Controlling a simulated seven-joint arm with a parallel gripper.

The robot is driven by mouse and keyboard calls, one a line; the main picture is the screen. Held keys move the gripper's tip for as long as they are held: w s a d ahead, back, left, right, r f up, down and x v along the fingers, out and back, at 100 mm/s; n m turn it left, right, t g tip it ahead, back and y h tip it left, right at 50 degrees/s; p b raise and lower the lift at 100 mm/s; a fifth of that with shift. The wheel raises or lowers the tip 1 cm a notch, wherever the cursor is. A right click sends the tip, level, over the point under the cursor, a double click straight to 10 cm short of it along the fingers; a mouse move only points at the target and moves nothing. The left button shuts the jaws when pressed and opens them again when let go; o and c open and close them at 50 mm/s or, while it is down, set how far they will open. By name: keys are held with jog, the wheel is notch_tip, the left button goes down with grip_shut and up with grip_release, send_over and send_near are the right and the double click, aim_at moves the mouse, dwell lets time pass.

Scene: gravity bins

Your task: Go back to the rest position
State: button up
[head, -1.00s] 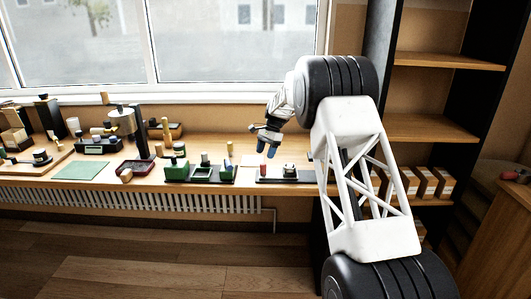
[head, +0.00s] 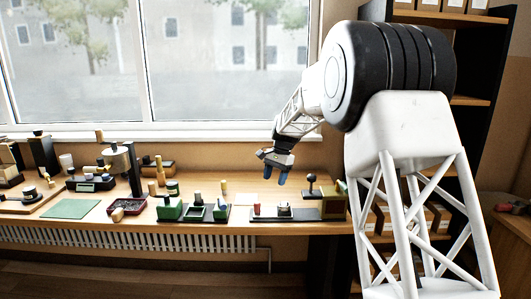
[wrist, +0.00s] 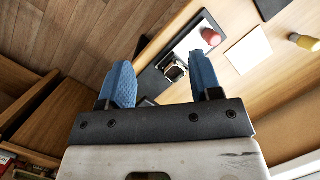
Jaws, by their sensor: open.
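My gripper (head: 275,174) hangs in the air above the right part of the wooden bench (head: 330,233). Its two blue fingers are apart with nothing between them in the head view. In the wrist view my gripper (wrist: 148,85) is also open and empty. Below it on the bench is a dark tray (head: 302,215) holding a red cylinder (head: 256,209) and a small block-like part (head: 285,209). The red cylinder also shows in the wrist view (wrist: 211,37), apart from the fingers.
Green bins (head: 170,211) stand left of the dark tray. A green mat (head: 70,208) and a dish of small parts (head: 126,206) lie further left. A black knob on a stand (head: 311,180) is right of my gripper. The window (head: 220,70) is behind the bench.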

jog(key=s+d+r+n+t, duration=0.1)
jog(key=s+d+r, duration=0.25)
jog(key=s, duration=0.65)
jog(key=s+d+r+n+t+h, duration=0.1)
jog(key=s+d+r, duration=0.25)
jog(key=s, duration=0.65)
jog(key=s+d+r+n+t, duration=0.1)
jog(key=s+d+r, duration=0.25)
jog(key=s, duration=0.65)
jog(key=s+d+f+n, duration=0.1)
jog(key=s+f, duration=0.1)
jog(key=s, duration=0.7)
jog(key=s+d+f+n+t+h, duration=0.1)
jog(key=s+d+f, duration=0.1)
jog(key=s, duration=0.8)
jog(key=s+d+f+n, duration=0.1)
jog(key=s+f+n, duration=0.1)
jog(key=s, duration=0.8)
jog(key=shift+s+d+f+t+h, duration=0.2)
jog(key=shift+d+f+t+h, duration=0.1)
jog(key=shift+f+h, duration=0.15)
